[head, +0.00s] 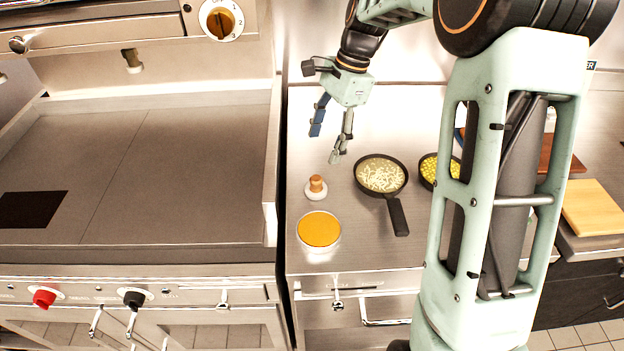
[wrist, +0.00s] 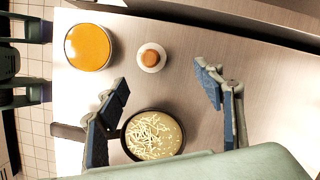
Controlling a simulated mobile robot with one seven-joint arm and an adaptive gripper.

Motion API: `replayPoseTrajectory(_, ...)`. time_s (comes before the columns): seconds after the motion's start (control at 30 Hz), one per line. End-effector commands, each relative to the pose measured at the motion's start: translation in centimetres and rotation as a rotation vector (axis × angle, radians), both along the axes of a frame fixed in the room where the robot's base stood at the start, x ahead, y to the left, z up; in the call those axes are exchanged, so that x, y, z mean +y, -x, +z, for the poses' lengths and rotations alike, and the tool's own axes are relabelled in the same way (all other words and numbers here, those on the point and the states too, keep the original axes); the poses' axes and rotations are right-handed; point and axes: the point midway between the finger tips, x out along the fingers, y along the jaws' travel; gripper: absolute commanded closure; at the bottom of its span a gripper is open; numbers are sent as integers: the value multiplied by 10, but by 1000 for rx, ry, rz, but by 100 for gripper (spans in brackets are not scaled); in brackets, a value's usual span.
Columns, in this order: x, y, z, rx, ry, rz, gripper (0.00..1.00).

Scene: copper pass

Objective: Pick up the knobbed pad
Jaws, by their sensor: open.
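The knobbed pad (head: 316,188) is a small white disc with an upright brown wooden knob. It stands on the steel counter, behind the orange-filled round dish. In the wrist view the knobbed pad (wrist: 151,58) shows from above, beyond the fingertips and between their lines. My gripper (head: 328,142) is open and empty, held above the counter, behind the pad in the head view. In the wrist view my gripper (wrist: 163,82) has its two blue-padded fingers spread wide. Nothing covers the pad in either view.
The orange-filled dish (head: 319,230) stands close in front of the pad. A black pan with pale shreds (head: 381,175) is to its right, and a pan of yellow pieces (head: 436,170) lies partly behind my arm. A raised griddle edge (head: 271,190) is at left.

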Motion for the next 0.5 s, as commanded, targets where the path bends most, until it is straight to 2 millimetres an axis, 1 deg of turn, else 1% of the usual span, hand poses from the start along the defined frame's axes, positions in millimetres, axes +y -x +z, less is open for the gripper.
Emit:
replayPoseTrajectory(0.1, 1, 9, -11, 42, 0, -32, 38)
replayPoseTrajectory(0.33, 10, 13, -46, 45, 1, -34, 38)
replayPoseTrajectory(0.5, 13, 14, -59, 42, 0, -34, 38)
